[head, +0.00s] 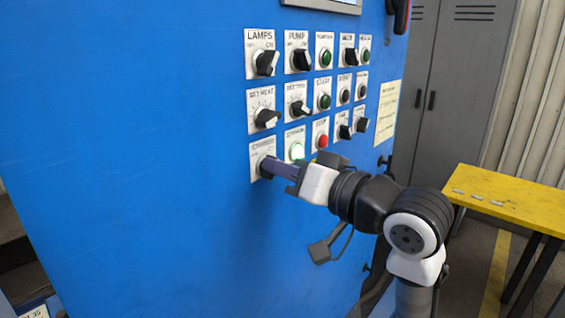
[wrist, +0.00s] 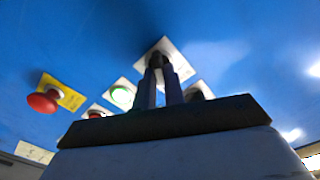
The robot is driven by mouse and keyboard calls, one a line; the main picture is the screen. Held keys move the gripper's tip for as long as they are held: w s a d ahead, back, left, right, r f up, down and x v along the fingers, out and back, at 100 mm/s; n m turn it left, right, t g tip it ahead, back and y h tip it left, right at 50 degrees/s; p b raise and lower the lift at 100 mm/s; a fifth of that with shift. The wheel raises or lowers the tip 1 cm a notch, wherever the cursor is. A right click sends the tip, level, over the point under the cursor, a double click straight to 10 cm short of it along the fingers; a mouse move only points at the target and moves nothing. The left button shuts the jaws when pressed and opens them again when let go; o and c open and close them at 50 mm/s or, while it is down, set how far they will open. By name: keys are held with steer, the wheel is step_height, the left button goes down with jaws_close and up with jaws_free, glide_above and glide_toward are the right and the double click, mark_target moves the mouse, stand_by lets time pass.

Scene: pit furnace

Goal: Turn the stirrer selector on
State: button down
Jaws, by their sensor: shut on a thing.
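A selector on a pale plate (head: 256,150) is at the bottom left of the blue panel's control grid in the head view. Its label is too blurred to read, so I cannot confirm that it is the stirrer selector. My gripper (head: 268,167) is shut on this selector's dark knob, reaching in from the right. The fingers cover most of the knob, so its turn position is hidden. In the wrist view, the fingers (wrist: 157,62) are close together against the selector's plate (wrist: 164,46).
A lit green lamp (head: 297,151) and a red button (head: 321,141) sit just right of and above my gripper. Above are more selectors, including LAMPS (head: 265,63) and PUMP (head: 301,60). The wrist view shows a red mushroom button (wrist: 44,102). A yellow table (head: 510,196) stands right.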

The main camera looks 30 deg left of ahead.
stand_by(0.4)
steer(key=c, duration=1.5)
jaws_free()
steer(key=d+b, duration=0.1)
steer(key=d, duration=0.3)
steer(key=s+d+b, duration=0.1)
steer(key=d, duration=0.4)
steer(key=s+d+b, duration=0.1)
steer(key=d, duration=0.3)
steer(key=shift+d+b, duration=0.35)
steer(key=shift+b, duration=0.05)
